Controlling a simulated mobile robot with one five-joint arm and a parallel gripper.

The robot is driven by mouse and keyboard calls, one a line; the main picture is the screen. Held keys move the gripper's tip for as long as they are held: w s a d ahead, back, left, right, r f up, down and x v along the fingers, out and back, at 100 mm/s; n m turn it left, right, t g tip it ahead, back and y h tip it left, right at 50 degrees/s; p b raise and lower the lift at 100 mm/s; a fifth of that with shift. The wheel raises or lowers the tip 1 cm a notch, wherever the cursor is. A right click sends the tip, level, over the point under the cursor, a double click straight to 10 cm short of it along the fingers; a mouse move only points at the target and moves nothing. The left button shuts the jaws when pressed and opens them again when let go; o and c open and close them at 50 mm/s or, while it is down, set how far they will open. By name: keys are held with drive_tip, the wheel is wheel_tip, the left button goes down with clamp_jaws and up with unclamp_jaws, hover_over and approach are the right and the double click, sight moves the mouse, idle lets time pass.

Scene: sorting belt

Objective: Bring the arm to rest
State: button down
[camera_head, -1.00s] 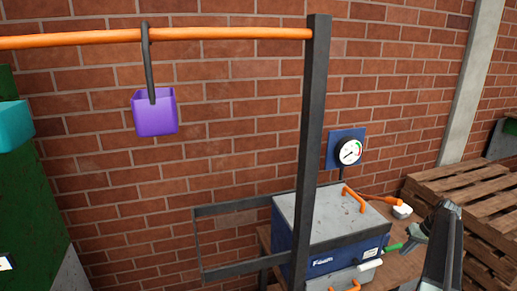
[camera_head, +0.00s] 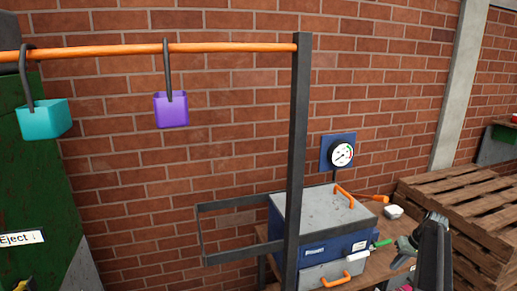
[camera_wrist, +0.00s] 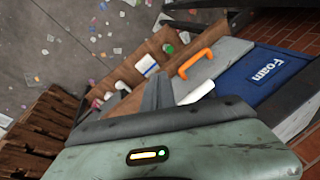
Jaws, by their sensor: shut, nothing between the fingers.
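My gripper (camera_wrist: 157,95) shows in the wrist view with its grey fingers together and nothing between them. It is over or in front of a brown wooden bench (camera_wrist: 125,75), near an orange handle (camera_wrist: 196,63) and a blue box side marked "Foam" (camera_wrist: 270,72). I cannot tell the exact gap. In the head view, part of my arm (camera_head: 434,255) stands at the lower right, right of the grey-topped blue box (camera_head: 318,212). The fingertips are not clear there.
A dark post (camera_head: 297,150) carries an orange rail (camera_head: 230,47) with a purple bucket (camera_head: 171,110) and a teal bucket (camera_head: 45,119). A gauge (camera_head: 341,154) is on the brick wall. Wooden pallets (camera_head: 460,200) stand at the right. Small litter lies on the grey floor (camera_wrist: 70,25).

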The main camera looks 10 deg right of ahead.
drive_tip(key=a+f+n+g+b, duration=0.1)
drive_tip(key=a+f+b, duration=0.15)
drive_tip(key=a, duration=1.95)
drive_tip(key=s+a+f+h, duration=0.1)
drive_tip(key=s+a, duration=0.2)
drive_tip(key=a, duration=0.5)
drive_tip(key=s+a+f+n+g+h+b, duration=0.1)
drive_tip(key=s+a, duration=0.3)
drive_tip(key=a, duration=0.4)
drive_tip(key=s+a+f+h+b, duration=0.1)
drive_tip(key=s+a, duration=0.3)
drive_tip(key=a, duration=0.4)
drive_tip(key=shift+f+n, duration=0.3)
drive_tip(key=shift+f, duration=0.05)
